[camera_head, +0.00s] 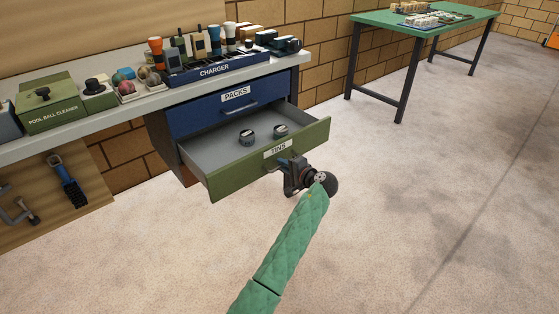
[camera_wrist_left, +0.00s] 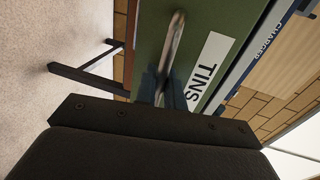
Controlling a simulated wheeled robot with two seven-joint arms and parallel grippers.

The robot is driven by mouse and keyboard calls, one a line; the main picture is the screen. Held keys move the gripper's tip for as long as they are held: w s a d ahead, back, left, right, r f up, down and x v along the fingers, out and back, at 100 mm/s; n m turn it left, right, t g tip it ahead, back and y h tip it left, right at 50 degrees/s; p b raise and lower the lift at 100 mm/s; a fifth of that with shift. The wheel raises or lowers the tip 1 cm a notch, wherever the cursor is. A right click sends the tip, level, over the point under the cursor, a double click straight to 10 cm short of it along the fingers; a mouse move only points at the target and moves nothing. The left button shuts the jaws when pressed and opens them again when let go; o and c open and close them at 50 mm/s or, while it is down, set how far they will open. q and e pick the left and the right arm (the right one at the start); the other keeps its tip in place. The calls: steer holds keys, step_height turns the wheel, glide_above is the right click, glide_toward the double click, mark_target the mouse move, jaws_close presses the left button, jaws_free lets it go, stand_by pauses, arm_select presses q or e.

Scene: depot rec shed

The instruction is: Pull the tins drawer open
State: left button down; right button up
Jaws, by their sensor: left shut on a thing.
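The tins drawer (camera_head: 235,178) is a green-fronted drawer with a white TINS label, standing well out of the blue cabinet. Two small round tins (camera_head: 247,136) (camera_head: 281,130) sit on its grey floor. My left gripper (camera_head: 287,164) is at the drawer front just below the label, shut on the drawer's handle. In the left wrist view the metal handle (camera_wrist_left: 176,38) runs up from between the fingers, in front of the green drawer front (camera_wrist_left: 148,30). The finger contact is partly hidden there. My right gripper is in neither view.
The blue PACKS drawer (camera_head: 210,115) above is shut. The bench above holds a charger rack (camera_head: 215,72), a green pool ball cleaner box (camera_head: 45,110) and other items. A green table (camera_head: 425,25) stands at the back right. The floor around my arm is clear.

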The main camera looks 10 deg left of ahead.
arm_select(q)
steer(key=shift+s+d, duration=0.45)
steer(key=shift+d, duration=0.15)
steer(key=c, duration=1.6)
jaws_free()
steer(key=shift+c, duration=0.2)
